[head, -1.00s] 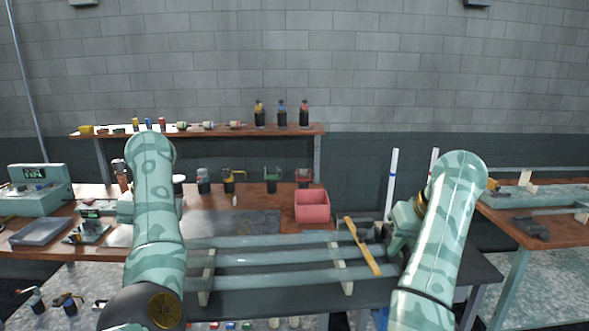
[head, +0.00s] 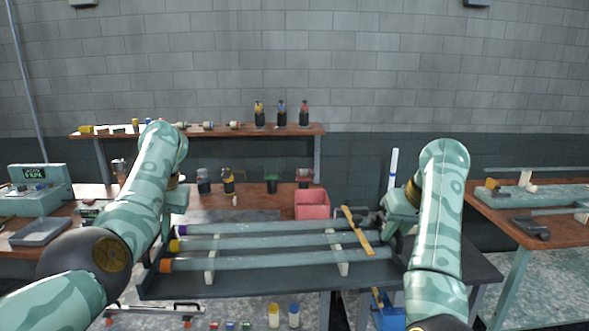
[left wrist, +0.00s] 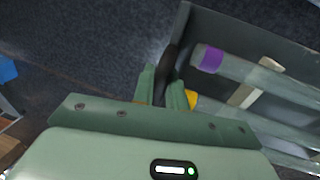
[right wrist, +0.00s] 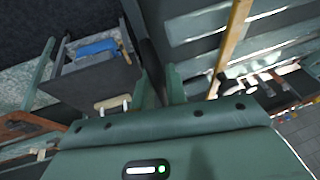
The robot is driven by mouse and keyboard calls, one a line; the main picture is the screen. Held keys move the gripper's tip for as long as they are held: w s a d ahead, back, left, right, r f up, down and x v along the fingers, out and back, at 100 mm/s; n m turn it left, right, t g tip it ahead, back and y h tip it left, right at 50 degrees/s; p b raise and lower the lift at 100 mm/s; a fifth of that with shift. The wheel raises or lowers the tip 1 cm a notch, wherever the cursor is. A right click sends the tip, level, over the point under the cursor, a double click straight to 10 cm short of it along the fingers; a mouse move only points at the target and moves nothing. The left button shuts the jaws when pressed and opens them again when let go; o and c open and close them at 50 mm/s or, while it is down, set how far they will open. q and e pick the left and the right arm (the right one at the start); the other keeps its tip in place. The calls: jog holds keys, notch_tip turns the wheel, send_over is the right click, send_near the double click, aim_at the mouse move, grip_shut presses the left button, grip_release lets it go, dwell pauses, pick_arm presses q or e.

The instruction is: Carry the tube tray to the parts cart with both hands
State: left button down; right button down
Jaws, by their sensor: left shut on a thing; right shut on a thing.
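The tube tray (head: 250,288) is a long dark grey tray held level between my two arms. Several glass tubes lie along it on pale supports, with purple, yellow and orange left ends. A yellow wooden strip (head: 357,231) lies across their right part. My left gripper (left wrist: 166,88) is shut on the tray's dark left end, beside the purple-ended tube (left wrist: 210,59). My right gripper (right wrist: 158,88) is shut on the tray's right end; its fingertips are mostly hidden in the head view. A dark-topped table or cart (head: 482,268) stands at right; I cannot tell whether it is the parts cart.
Behind the tray is a brown workbench (head: 215,205) with a pink bin (head: 311,204) and small holders. A blue bin (head: 388,318) sits low, near my right arm. Another brown bench (head: 520,225) stands at far right. Small bottles (head: 274,315) stand low in front.

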aim_at(398, 256)
pick_arm(q)
jog(key=shift+w+d, duration=0.15)
jog(key=shift+w, duration=0.05)
pick_arm(e)
jog(key=shift+w+a+r, duration=0.1)
jog(key=shift+w, duration=0.25)
pick_arm(q)
jog(key=shift+s, duration=0.1)
pick_arm(e)
jog(key=shift+s, duration=0.2)
